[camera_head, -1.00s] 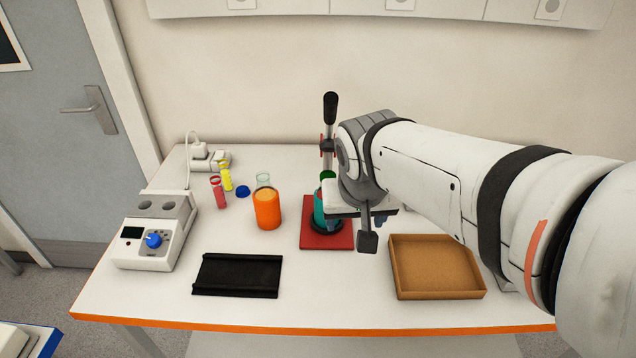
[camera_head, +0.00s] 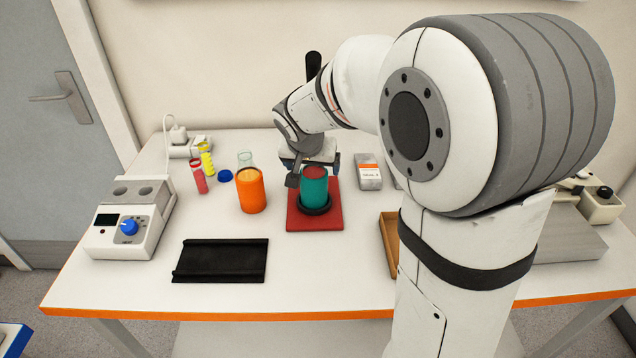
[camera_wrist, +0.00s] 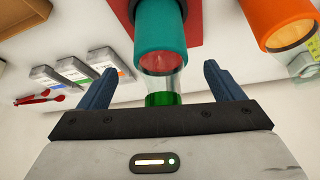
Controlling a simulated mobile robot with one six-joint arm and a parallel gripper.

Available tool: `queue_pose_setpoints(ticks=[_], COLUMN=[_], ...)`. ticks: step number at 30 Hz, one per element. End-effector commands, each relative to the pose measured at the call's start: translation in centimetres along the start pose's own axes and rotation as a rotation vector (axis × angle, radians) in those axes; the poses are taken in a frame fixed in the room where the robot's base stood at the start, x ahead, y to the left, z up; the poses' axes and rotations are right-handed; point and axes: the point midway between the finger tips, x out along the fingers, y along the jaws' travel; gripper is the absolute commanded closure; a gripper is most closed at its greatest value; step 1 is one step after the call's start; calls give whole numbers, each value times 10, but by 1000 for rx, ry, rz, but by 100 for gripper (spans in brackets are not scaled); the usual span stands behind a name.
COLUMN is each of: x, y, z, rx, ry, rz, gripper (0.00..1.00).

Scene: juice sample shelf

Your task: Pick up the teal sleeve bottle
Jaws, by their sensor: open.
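The teal sleeve bottle (camera_head: 314,190) stands upright in a black ring on a red base (camera_head: 298,218). Its top looks reddish. In the wrist view the teal sleeve (camera_wrist: 160,25) shows at the top centre, with a clear part and a green part (camera_wrist: 163,99) below it. My gripper (camera_head: 310,165) is behind the bottle in the head view, partly hidden by it. In the wrist view my gripper (camera_wrist: 160,80) has its two blue fingers spread, one on each side of the clear part, touching nothing that I can see.
An orange sleeve bottle (camera_head: 250,192) stands left of the red base, also showing in the wrist view (camera_wrist: 275,18). A black tray (camera_head: 220,260) lies front left. A brown tray (camera_head: 388,245) is partly hidden by my arm. A labelled box (camera_head: 368,172) stands behind right.

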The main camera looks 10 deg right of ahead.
Motion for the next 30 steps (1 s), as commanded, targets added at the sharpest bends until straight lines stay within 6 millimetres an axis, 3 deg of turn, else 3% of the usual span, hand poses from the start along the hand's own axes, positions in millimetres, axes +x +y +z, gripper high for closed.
queue_pose_setpoints(ticks=[6,14,30], x=[25,27,27], y=[0,0,-1], z=[0,0,1], rx=[-1,-1,-2], ry=[-3,-1,-2], rz=[0,-2,-2], gripper=[13,13,58])
